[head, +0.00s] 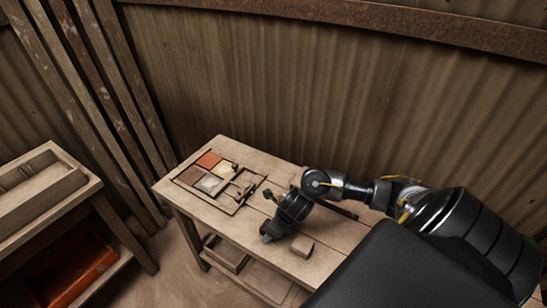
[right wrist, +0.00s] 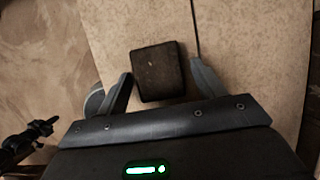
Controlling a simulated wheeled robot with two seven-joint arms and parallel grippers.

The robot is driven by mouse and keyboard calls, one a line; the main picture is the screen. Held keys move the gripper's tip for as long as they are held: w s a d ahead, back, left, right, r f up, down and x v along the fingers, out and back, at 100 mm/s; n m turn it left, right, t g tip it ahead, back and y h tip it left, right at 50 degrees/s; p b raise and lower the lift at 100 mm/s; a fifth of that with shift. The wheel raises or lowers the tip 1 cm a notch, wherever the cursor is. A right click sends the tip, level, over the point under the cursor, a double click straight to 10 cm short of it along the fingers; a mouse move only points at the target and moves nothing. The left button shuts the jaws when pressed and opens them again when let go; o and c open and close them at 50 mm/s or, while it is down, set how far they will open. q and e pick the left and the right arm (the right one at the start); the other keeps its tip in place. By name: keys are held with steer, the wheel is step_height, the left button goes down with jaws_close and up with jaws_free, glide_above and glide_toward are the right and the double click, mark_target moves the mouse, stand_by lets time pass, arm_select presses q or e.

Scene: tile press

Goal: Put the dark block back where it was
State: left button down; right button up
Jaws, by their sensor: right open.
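A dark, square-topped block (right wrist: 158,70) lies on the wooden table (right wrist: 120,25) in the right wrist view. My right gripper (right wrist: 165,82) is open, with one finger on each side of the block and a gap on the right side. In the head view my right gripper (head: 268,238) points down over the table's front part. A small brown block (head: 302,246) sits just right of it there; I cannot tell whether it is the same block. My left gripper is not in view.
A shallow frame with coloured tiles (head: 209,160) and small wooden parts (head: 240,187) occupies the table's left half. A wooden bench (head: 40,205) with a red tray (head: 75,275) below stands at left. A corrugated wall (head: 270,90) closes the back.

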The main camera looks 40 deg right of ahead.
steer(key=p+v, duration=0.2)
steer(key=v, duration=1)
stand_by(0.4)
